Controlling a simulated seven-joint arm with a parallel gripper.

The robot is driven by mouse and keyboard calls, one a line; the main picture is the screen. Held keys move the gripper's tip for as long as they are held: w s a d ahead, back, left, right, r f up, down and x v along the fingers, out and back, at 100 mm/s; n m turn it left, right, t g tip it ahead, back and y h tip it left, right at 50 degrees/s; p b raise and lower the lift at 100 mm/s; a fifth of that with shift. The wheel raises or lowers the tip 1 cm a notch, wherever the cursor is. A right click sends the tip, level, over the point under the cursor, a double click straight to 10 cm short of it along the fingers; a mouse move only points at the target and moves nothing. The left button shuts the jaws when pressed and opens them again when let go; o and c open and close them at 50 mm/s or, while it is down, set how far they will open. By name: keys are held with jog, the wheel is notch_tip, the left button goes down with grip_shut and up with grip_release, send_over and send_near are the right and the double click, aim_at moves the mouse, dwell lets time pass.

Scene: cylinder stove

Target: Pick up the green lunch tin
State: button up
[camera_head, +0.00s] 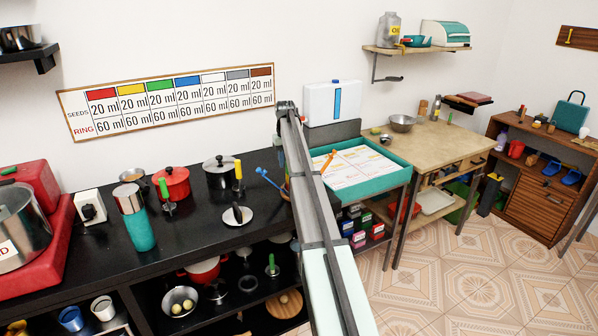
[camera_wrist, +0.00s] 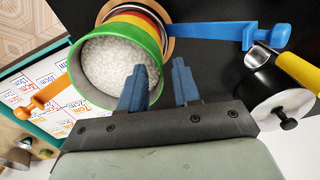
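The green lunch tin (camera_wrist: 147,38) is in the wrist view, left of centre, with its round mouth facing the camera and pale white grains inside. Red, yellow and orange bands show behind its green rim. My gripper (camera_wrist: 159,67) is open with a narrow gap. In the wrist view its left finger overlaps the tin's mouth and its right finger lies outside the rim, so the fingers appear to straddle the right wall; contact cannot be told. In the head view my arm hides most of the tin and the gripper.
A blue-ended handle (camera_wrist: 245,35) extends right of the tin, and an orange-ended one (camera_wrist: 45,95) lies left. The black counter (camera_head: 95,245) also holds a red pot (camera_head: 172,183) and a teal flask (camera_head: 139,230).

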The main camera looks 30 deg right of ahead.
notch_tip(320, 180, down, 2)
jog(key=shift+f, duration=0.15)
grip_shut()
dwell(0.5)
